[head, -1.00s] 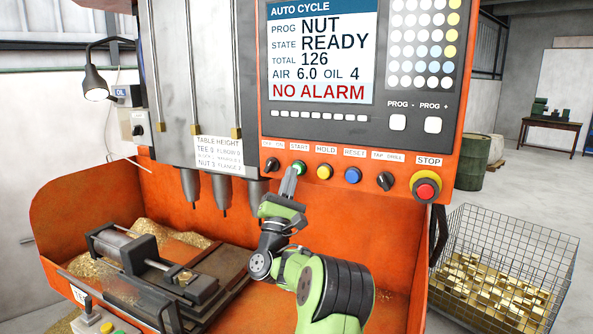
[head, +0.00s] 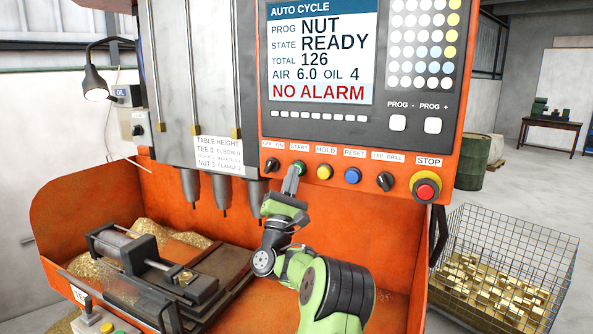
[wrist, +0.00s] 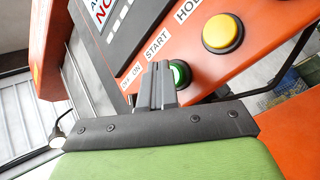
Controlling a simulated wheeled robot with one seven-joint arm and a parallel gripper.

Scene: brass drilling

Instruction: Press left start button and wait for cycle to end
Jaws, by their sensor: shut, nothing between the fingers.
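The green START button (head: 300,167) sits on the orange control panel under its START label. It also shows in the wrist view (wrist: 180,73), partly hidden by my fingers. My gripper (head: 292,172) is shut and empty, its fingertips pointing up at the button's lower left edge. In the wrist view my fingertips (wrist: 160,68) overlap the button's left side; I cannot tell whether they touch it. The screen (head: 320,52) reads AUTO CYCLE, PROG NUT, STATE READY, TOTAL 126, NO ALARM. A small button box (head: 88,326) with a green and a yellow button is at the lower left.
The black knob (head: 272,165) is left of START; the yellow HOLD (head: 325,172) and blue RESET (head: 353,175) buttons are right. The red STOP button (head: 426,190) is farther right. Drill spindles (head: 221,190) hang above the clamp fixture (head: 150,265). A wire basket (head: 500,270) holds brass parts.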

